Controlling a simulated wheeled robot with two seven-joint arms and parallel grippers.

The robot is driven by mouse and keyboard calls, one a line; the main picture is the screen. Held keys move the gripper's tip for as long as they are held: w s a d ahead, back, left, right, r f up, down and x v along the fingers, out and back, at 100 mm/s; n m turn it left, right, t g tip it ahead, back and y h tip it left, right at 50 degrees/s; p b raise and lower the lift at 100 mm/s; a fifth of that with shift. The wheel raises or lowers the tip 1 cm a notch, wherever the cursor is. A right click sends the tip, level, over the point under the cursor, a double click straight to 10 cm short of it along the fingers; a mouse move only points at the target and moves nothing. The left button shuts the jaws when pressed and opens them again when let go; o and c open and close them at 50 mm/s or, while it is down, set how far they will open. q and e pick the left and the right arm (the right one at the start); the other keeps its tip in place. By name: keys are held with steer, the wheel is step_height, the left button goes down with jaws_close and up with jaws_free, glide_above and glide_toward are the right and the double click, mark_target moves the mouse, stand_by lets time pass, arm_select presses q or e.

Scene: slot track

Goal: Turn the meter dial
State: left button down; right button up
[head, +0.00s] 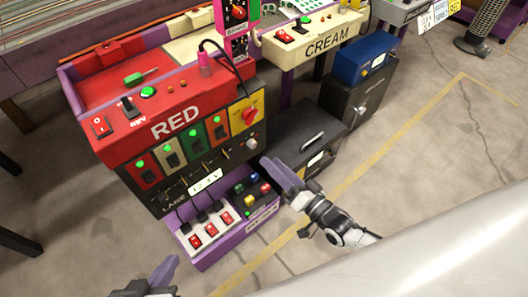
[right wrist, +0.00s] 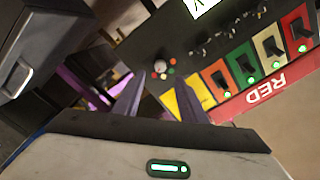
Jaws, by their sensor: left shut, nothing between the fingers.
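A round pale knob (head: 252,143) sits on the dark front of the red console, low at its right end. In the right wrist view the knob (right wrist: 160,66) has small coloured dots around it. A red rotary switch (head: 250,115) is on the yellow panel above it. I cannot tell for certain which one is the meter dial. My right gripper (head: 273,168) is in front of the console's right end, below the knob. In the right wrist view its fingers (right wrist: 160,82) are apart and empty, with the knob beyond the gap. My left gripper (head: 160,275) is shut and empty at the bottom edge.
The red console (head: 130,145) has several switches and coloured panels. A purple-edged power strip (head: 200,245) and a small button box (head: 258,190) sit below. A black drawer case (head: 300,135) stands just right. Open floor (head: 400,160) lies further right.

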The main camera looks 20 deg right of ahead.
arm_select(q)
steer(key=shift+s+a+r, duration=0.1)
steer(key=shift+a+r, duration=0.1)
arm_select(e)
steer(key=shift+v, duration=1.55)
steer(key=shift+a, duration=0.1)
